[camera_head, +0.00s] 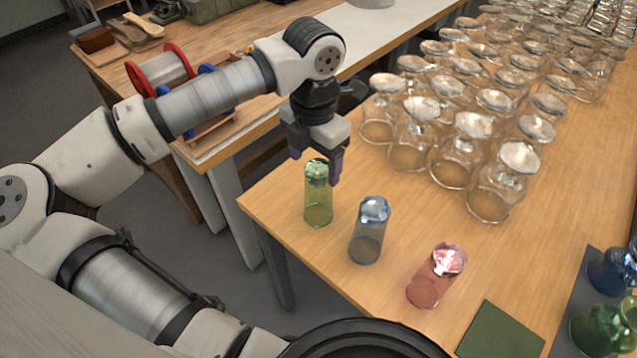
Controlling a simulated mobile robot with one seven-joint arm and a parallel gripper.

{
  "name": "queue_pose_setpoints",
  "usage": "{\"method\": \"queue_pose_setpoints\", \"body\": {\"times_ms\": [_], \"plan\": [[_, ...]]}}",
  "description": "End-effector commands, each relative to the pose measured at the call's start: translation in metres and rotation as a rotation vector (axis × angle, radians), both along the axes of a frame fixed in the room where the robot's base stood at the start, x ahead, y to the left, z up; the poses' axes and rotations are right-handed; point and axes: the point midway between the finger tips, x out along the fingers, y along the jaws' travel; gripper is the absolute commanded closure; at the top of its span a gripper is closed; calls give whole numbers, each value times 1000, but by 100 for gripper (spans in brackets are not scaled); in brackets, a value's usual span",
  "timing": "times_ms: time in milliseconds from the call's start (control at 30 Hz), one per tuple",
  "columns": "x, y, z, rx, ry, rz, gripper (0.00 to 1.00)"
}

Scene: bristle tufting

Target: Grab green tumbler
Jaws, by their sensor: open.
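The green tumbler (318,202) stands on the wooden table near its left corner. It is a tall, clear green glass. My gripper (318,172) is above it, pointing down, with its dark fingers apart near the tumbler's upper end. One finger is at the left of the top and the other at the right. I cannot tell from this view whether the fingers touch the glass or how far they reach down around it.
A blue tumbler (369,232) and a pink tumbler (436,276) stand to the right, nearer the front edge. Rows of clear stemmed glasses (498,185) fill the table behind. A dark green mat (500,332) lies at the front right. Spools (160,72) sit on another bench.

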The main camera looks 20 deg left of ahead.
Motion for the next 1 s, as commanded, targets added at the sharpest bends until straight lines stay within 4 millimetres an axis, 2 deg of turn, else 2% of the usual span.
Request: {"method": "queue_pose_setpoints", "body": {"times_ms": [167, 400, 500, 733, 767, 1000], "plan": [[0, -2, -10, -2, 2, -1, 27], [1, -7, -45, -3, 0, 0, 27], [1, -7, -54, -2, -2, 0, 27], [1, -7, -57, -1, -2, -1, 27], [1, -7, -57, -1, -2, -1, 28], [1, -7, -57, -1, -2, -1, 60]]}}
